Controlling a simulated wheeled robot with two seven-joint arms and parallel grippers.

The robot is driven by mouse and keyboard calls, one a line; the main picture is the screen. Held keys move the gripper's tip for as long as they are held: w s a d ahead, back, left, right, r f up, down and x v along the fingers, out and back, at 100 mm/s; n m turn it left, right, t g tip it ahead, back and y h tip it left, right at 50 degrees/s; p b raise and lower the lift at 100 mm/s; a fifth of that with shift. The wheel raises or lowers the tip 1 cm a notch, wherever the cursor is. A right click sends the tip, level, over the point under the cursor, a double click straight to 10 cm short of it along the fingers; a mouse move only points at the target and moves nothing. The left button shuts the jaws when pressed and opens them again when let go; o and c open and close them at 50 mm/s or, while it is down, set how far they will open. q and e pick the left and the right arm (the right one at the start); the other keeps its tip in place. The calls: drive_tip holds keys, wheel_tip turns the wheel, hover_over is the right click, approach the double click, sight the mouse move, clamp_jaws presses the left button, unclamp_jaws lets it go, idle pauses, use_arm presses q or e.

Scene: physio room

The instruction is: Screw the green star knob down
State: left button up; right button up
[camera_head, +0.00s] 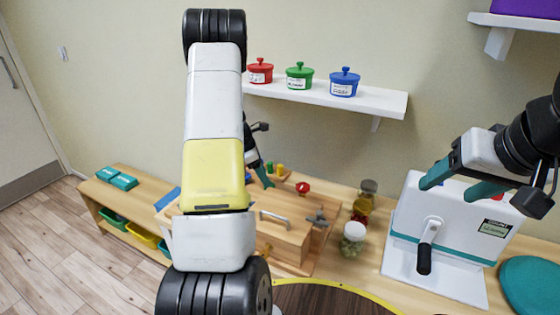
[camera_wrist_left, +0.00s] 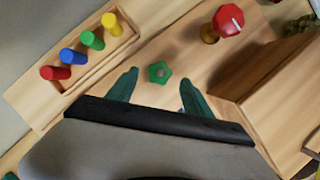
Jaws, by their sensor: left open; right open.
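The green star knob (camera_wrist_left: 159,72) sits on the light wooden board (camera_wrist_left: 150,48) in the left wrist view. It lies between and just beyond the tips of my left gripper (camera_wrist_left: 158,82), whose two teal fingers are apart and do not touch it. In the head view my left gripper (camera_head: 263,176) points down at the board behind my arm, and I cannot make out the star knob there. My right gripper (camera_head: 462,183) is open at the right, over the white crank machine (camera_head: 408,212), with nothing seen between its fingers.
A red knob (camera_wrist_left: 228,20) and a wooden box (camera_wrist_left: 275,85) stand right of the star knob. A rack (camera_wrist_left: 70,85) of coloured pegs is at left. Jars (camera_head: 354,238) stand beside the board. A shelf (camera_head: 385,101) with lidded pots hangs above.

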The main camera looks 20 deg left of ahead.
use_arm(q)
drive_tip(key=x, duration=0.3)
drive_tip(key=shift+f, duration=0.3)
drive_tip(key=n, duration=0.2)
drive_tip(key=n+t+y, duration=0.1)
drive_tip(key=n, duration=0.3)
drive_tip(key=shift+s+d+r+t+y, duration=0.1)
drive_tip(key=shift+s+d+t+y, duration=0.05)
drive_tip(key=shift+d+t+y, duration=0.2)
drive_tip(key=shift+a+r+n+y, duration=0.15)
drive_tip(key=shift+n+y, duration=0.2)
drive_tip(key=shift+n, duration=0.75)
drive_tip(key=d+v, duration=0.1)
drive_tip(key=v, duration=0.6)
drive_tip(key=shift+s+a+r, duration=0.2)
drive_tip(key=shift+a, duration=0.35)
